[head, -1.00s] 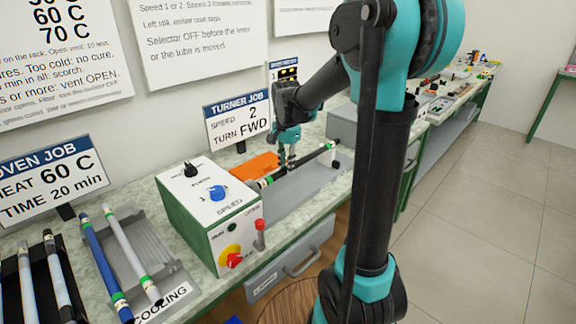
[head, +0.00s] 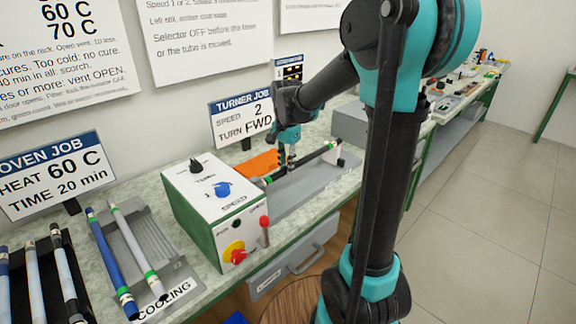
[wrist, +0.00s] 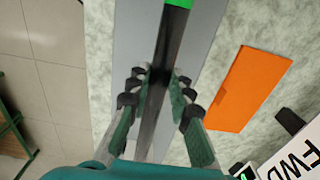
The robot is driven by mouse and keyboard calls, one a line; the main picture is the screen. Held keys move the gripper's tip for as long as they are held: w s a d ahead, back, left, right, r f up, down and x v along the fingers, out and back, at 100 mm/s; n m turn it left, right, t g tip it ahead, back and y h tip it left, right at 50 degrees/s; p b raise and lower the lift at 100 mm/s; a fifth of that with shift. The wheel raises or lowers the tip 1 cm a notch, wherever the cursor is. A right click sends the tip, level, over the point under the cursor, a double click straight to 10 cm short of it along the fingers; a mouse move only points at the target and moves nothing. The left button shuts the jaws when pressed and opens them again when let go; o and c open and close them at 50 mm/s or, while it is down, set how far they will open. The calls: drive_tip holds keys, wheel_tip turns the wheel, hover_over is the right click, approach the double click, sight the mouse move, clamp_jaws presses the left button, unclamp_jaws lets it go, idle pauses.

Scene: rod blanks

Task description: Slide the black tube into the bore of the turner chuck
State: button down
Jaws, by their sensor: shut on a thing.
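The black tube (wrist: 172,45) runs lengthwise between my fingers in the wrist view, with a green band (wrist: 179,4) towards its far end. In the head view the tube (head: 313,157) lies roughly level above a grey bed, slanting up to the right. My gripper (wrist: 158,83) is shut on it around its middle; it also shows in the head view (head: 291,162). The turner (head: 216,205) is a green and white box with knobs. The tube's left end is close to the turner's right side. The chuck bore is hidden, so I cannot tell whether the end is inside.
An orange plate (wrist: 250,88) lies beside the grey bed (head: 310,185). A red-tipped lever (head: 264,222) stands on the turner's front. A cooling rack (head: 158,245) with tubes is at left.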

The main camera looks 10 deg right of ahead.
drive_tip(key=shift+s+a, duration=0.15)
drive_tip(key=c, duration=1.3)
unclamp_jaws()
drive_tip(key=shift+r, duration=0.1)
wheel_tip(320, 180, up, 12)
drive_tip(key=s+d+f+n+t, duration=0.2)
drive_tip(key=s+d+f+n, duration=0.2)
drive_tip(key=s+f, duration=0.5)
drive_tip(key=s+d+f+n+t, duration=0.2)
drive_tip(key=s+d+f+n, duration=0.2)
drive_tip(key=s+f, duration=0.5)
wheel_tip(320, 180, down, 4)
drive_tip(key=n, duration=0.2)
drive_tip(key=shift+s+d+n, duration=0.35)
drive_tip(key=shift+n, duration=0.05)
